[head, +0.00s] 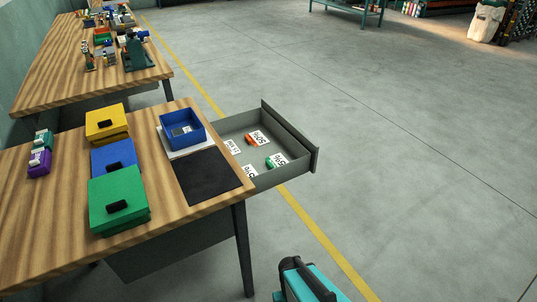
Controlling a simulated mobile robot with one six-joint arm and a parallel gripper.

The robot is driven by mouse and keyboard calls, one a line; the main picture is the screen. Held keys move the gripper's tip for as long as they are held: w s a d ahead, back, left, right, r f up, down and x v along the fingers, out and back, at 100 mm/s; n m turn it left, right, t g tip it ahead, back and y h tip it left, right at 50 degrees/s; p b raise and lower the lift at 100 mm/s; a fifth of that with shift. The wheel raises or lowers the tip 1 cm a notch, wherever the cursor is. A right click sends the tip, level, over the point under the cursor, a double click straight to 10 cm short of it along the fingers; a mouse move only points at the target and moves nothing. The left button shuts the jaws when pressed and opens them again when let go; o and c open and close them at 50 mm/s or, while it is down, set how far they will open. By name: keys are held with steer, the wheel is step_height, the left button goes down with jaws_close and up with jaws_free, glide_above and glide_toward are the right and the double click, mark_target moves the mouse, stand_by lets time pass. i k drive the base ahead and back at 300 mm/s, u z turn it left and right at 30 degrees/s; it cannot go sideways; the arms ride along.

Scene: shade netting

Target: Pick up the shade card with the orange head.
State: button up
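The shade card with the orange head (257,137) lies in the open drawer (308,155), towards its back part in the head view. Its white label carries dark print that looks like a percentage, and its orange head is at its left end. A similar card with a green head (277,161) lies nearer and to the right in the same drawer. Two more white printed labels, a left one (231,147) and a near one (250,171), are also in the drawer; the near one is partly hidden by the drawer wall. My gripper is not in view.
The drawer sticks out right of a wooden table (60,250). On the table are yellow (105,122), blue (113,156) and green boxes (117,200), an open blue bin (182,128) and a black mat (207,177). A teal-and-black shape shows at the bottom edge. Floor to the right is clear.

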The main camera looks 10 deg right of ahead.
mark_target(257, 139)
steer(key=z, duration=0.25)
steer(key=i, duration=0.95)
steer(key=u, duration=0.3)
